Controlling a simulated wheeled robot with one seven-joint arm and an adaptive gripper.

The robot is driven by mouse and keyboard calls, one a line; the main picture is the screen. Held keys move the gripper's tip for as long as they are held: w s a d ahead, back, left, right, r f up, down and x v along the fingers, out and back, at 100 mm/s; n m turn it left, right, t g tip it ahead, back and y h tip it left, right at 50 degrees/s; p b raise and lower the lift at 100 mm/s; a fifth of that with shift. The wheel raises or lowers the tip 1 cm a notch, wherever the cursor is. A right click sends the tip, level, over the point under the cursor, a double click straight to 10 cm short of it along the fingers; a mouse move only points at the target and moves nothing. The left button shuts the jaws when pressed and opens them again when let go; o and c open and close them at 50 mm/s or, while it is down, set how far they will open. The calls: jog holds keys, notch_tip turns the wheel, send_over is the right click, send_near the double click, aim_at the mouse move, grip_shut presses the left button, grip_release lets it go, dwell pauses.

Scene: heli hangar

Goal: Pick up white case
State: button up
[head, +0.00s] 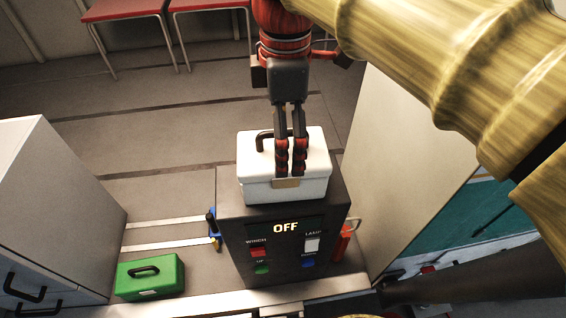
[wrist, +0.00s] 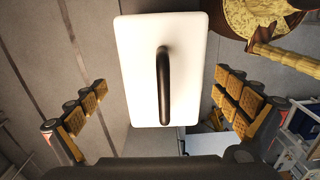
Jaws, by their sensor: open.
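The white case (head: 257,188) stands upright on top of a dark control box in the head view. It has a black handle on its lid and a tan latch on its front. My gripper (head: 291,172) hangs over the case, its fingers in front of part of the lid and handle. In the wrist view the white case (wrist: 140,60) lies between the spread fingers of my gripper (wrist: 160,110), with the handle (wrist: 163,85) running lengthwise between them. The gripper is open and holds nothing. I cannot tell whether the fingers touch the case.
The dark control box (head: 233,235) shows "OFF" and several buttons. A green case (head: 150,278) sits at lower left beside a grey cabinet (head: 50,210). A pale panel (head: 395,160) stands close on the right. Red-topped tables (head: 125,10) stand at the back; open floor lies between.

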jog(key=shift+s+f, duration=0.25)
jog(key=shift+f, duration=0.55)
jog(key=shift+a+f+p, duration=0.15)
jog(key=shift+f+p, duration=0.4)
jog(key=shift+f, duration=1.85)
jog(key=shift+c, duration=0.8)
jog(key=c, duration=1.5)
jog(key=shift+r, duration=0.15)
jog(key=shift+c, duration=0.3)
